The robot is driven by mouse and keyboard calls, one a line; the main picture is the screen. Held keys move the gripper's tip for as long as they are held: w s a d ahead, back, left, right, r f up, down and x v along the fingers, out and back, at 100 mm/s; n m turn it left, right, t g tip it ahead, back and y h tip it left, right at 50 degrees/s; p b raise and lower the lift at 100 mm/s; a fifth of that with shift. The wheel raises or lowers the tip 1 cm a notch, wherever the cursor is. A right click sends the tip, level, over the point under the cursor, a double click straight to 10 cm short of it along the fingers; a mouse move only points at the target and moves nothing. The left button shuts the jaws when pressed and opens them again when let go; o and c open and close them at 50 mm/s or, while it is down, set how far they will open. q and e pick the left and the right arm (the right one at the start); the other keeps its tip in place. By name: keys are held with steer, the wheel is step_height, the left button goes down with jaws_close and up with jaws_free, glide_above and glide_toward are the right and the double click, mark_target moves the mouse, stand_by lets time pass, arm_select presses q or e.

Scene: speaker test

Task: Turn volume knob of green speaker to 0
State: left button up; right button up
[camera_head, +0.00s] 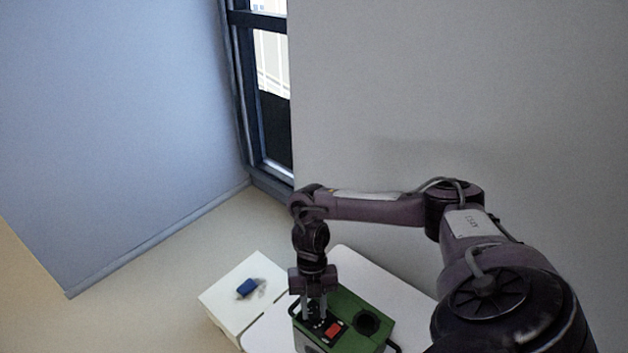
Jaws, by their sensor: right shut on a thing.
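The green speaker (352,302) stands on a white table at the lower middle of the head view. Its top has a dark control panel with a red patch (333,329) and a dark round recess to the right. My right gripper (315,312) points straight down onto the left part of that panel. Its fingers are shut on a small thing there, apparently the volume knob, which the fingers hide. I cannot read the knob's setting. My left gripper is not in view.
The white table (400,297) extends behind and right of the speaker. A white box-like surface (222,300) with a small blue object (246,288) is to the left. Walls and a dark-framed window (272,90) stand behind. Floor at the left is clear.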

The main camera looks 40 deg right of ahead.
steer(key=o, duration=1)
steer(key=p+v, duration=0.1)
steer(key=v, duration=0.6)
steer(key=shift+r, duration=0.35)
